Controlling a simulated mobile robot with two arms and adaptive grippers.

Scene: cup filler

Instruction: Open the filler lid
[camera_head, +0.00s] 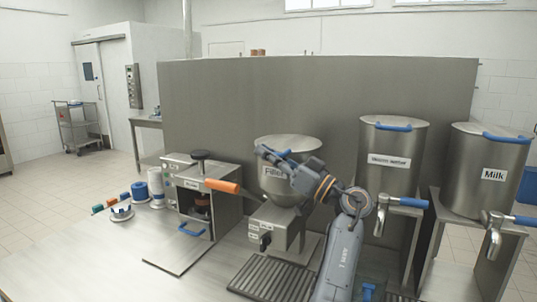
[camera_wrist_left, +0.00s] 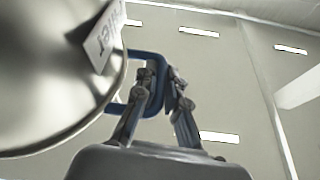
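The filler (camera_head: 284,184) is a steel bowl-shaped hopper with a "Filler" label, standing on a steel base in the middle of the head view. Its round lid (camera_head: 290,144) lies on top and looks closed. My left gripper (camera_head: 266,156) is at the front of the lid and hides part of it. In the left wrist view the filler (camera_wrist_left: 50,80) fills the left side, and a blue handle (camera_wrist_left: 159,62) sticks out from it. My left gripper's fingers (camera_wrist_left: 160,82) lie on both sides of the handle's outer bar and look shut on it. My right gripper is out of view.
A steel machine with an orange-handled lever (camera_head: 221,186) stands left of the filler. A hot-water tank (camera_head: 392,150) and a milk tank (camera_head: 490,160) with taps stand to the right. A slotted drip tray (camera_head: 272,279) lies in front. The left front of the table is clear.

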